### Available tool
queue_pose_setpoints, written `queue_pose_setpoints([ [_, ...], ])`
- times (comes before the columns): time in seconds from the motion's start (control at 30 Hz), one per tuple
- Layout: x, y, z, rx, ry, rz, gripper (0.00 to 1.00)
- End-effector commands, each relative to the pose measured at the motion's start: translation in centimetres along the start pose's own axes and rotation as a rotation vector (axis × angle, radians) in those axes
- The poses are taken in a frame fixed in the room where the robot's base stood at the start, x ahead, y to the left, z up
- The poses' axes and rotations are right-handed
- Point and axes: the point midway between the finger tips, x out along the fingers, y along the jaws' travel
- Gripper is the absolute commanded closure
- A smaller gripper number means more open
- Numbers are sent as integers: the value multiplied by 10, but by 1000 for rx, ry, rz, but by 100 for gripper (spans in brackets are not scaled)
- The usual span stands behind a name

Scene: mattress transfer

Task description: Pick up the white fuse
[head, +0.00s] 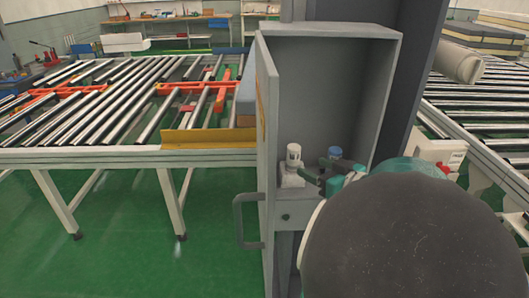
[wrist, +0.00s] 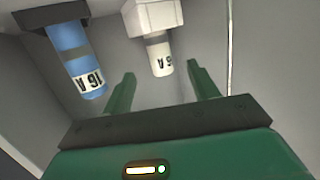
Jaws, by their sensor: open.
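The white fuse (head: 293,155) stands upright on the left in the open grey cabinet in the head view. In the wrist view the white fuse (wrist: 158,52) has a grey band and a "16 A" label, and it lies just beyond the gap between my fingers. A blue fuse (wrist: 77,57) is to its left there; in the head view the blue fuse (head: 334,153) is partly behind my gripper. My gripper (wrist: 162,85) is open and empty, with both fingers pointing toward the white fuse. In the head view my gripper (head: 330,174) reaches into the cabinet from the right.
The cabinet (head: 324,75) has its door (head: 267,160) swung open at the left, with a handle (head: 248,221). Roller conveyors (head: 110,100) stand on both sides. A white and red box (head: 440,152) is at the right. Green floor lies clear at the lower left.

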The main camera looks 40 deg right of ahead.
Motion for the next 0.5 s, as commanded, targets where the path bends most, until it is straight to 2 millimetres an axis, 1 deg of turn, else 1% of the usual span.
queue_pose_setpoints([
  [0.03,9,-1,1,2,-1,-2,41],
  [0.2,41,-1,1,2,-1,-1,41],
  [0.3,55,-1,1,0,-1,0,41],
  [0.5,71,-1,1,1,-1,0,41],
])
